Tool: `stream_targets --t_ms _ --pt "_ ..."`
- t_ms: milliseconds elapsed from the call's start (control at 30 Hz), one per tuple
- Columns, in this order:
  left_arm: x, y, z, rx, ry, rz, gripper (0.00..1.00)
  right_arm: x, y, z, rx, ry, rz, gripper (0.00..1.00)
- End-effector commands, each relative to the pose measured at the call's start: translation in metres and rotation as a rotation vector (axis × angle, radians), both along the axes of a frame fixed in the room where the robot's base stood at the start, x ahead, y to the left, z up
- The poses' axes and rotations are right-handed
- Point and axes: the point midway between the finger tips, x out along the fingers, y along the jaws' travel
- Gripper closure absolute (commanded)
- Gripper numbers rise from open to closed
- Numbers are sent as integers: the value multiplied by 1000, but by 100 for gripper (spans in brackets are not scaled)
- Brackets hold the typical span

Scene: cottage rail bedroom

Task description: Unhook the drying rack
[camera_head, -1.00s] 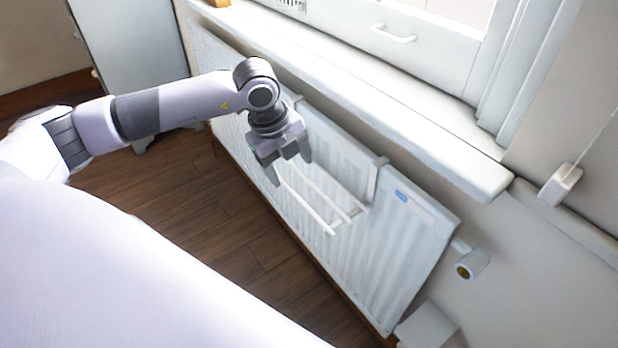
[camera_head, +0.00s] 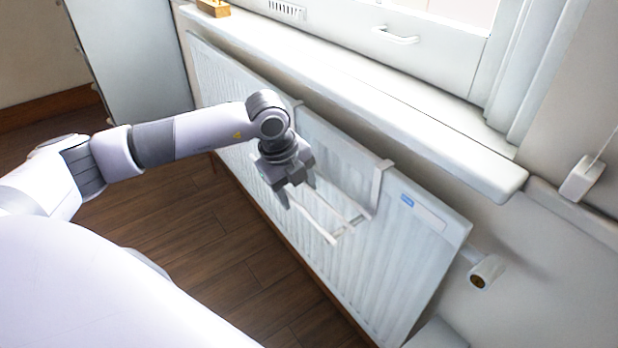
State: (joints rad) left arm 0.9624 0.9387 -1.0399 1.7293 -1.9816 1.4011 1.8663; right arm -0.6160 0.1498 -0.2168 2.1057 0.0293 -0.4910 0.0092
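The white drying rack (camera_head: 328,232) hangs on the front of the white radiator. Its rails stick out into the room, and its right hook (camera_head: 382,170) reaches the radiator's top edge. Another hook (camera_head: 298,104) shows at the top edge behind my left arm. My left gripper (camera_head: 298,195) points down at the rack's left part, its two fingers apart. The rails come out from beside the fingers; the gripper covers the rack's left end, and I cannot tell whether the fingers touch it. My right gripper is not in view.
The radiator (camera_head: 420,245) stands under a white windowsill (camera_head: 420,125) that overhangs close above it. A valve (camera_head: 484,272) sticks out at its right end. A pale cabinet (camera_head: 130,60) stands at the back left. Wooden floor (camera_head: 215,245) in front is clear.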

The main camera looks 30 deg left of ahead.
Motion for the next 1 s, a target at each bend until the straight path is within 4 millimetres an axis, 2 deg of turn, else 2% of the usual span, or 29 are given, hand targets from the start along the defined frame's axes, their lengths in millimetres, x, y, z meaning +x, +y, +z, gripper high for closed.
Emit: stream_targets --t_ms 267,1000 --pt "0 0 2 0 0 0 71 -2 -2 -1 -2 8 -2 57" --pt "0 0 25 0 -1 0 71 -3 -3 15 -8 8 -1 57"
